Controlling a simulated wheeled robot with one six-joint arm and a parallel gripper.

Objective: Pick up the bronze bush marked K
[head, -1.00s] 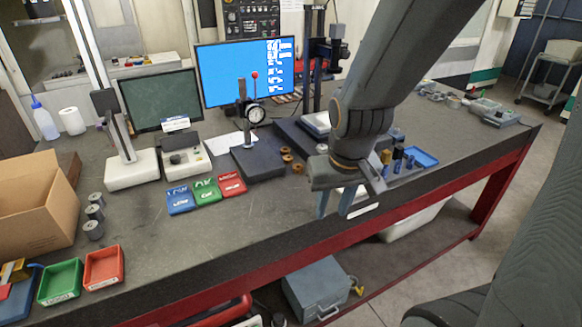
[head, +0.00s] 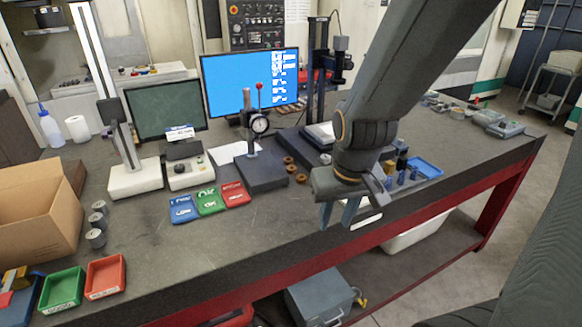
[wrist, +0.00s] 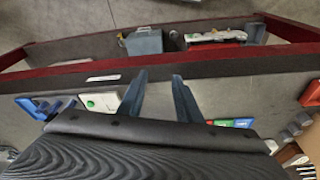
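Several small brown-bronze bushes (head: 291,168) lie on the bench just right of the dark dial-gauge base (head: 261,172). They are too small for any mark, including K, to be read. My gripper (head: 338,214) hangs over the front of the bench, to the right of and nearer than these bushes. It is empty, with its two fingers apart. In the wrist view my gripper's fingers (wrist: 158,88) also stand apart with nothing between them. No bush can be made out clearly in the wrist view.
Blue (head: 184,209), green (head: 211,201) and red (head: 235,194) trays lie left of my gripper. A blue tray (head: 425,167) with small cylinders beside it is at the right. A tall stand (head: 318,90) rises behind. The bench between the coloured trays and the front edge is clear.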

